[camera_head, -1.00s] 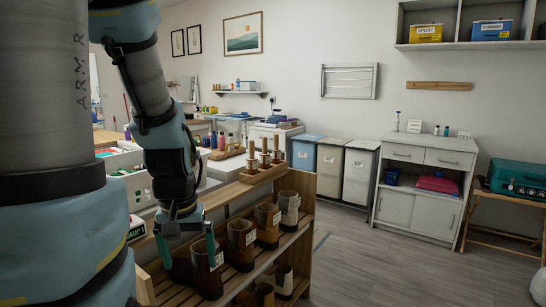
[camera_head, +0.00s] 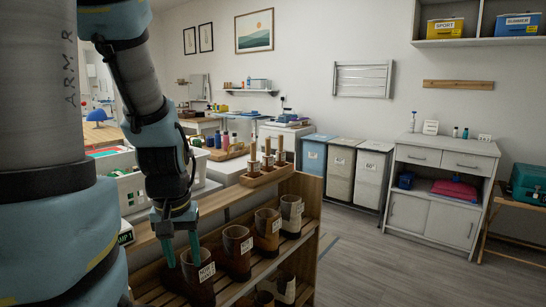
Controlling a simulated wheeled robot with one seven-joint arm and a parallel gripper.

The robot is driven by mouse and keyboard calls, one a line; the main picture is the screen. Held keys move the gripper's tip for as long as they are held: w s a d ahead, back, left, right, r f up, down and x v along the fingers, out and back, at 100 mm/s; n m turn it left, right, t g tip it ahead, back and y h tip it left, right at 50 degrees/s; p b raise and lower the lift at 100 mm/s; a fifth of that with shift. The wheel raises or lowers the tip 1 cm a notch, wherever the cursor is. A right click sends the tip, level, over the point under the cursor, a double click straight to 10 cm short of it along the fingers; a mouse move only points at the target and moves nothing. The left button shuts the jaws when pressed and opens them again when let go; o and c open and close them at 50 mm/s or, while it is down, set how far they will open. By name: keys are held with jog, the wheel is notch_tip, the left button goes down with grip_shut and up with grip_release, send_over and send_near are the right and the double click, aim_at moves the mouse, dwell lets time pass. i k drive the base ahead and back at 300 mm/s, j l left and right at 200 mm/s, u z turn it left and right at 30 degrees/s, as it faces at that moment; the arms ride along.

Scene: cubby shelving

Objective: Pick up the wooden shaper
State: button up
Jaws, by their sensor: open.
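Several upright wooden shapers (camera_head: 268,152), with pale wooden stems and small white labels, stand in a wooden tray (camera_head: 266,177). The tray sits on top of a wooden shelf rack (camera_head: 304,184). Which one is the task's shaper I cannot tell. My gripper (camera_head: 183,262) points down with its green fingers apart and nothing visibly between them. It hangs to the left of the tray and lower in the picture, close to the nearest brown boot (camera_head: 199,275). Whether it touches the boot I cannot tell.
More boots (camera_head: 237,252) stand in a row on the rack's slatted shelf. A tray of bottles (camera_head: 229,152) and a white crate (camera_head: 131,190) lie behind the rack. Lidded bins (camera_head: 342,170) and a white cabinet (camera_head: 440,196) line the wall. The floor (camera_head: 375,260) at right is clear.

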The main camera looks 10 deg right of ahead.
aim_at(281, 154)
jog(key=i+l+u, duration=0.2)
jog(key=l+u, duration=0.2)
jog(key=l, duration=0.45)
jog(key=l+u, duration=0.4)
jog(key=l, duration=0.5)
jog(key=l+u, duration=0.4)
jog(key=l, duration=0.55)
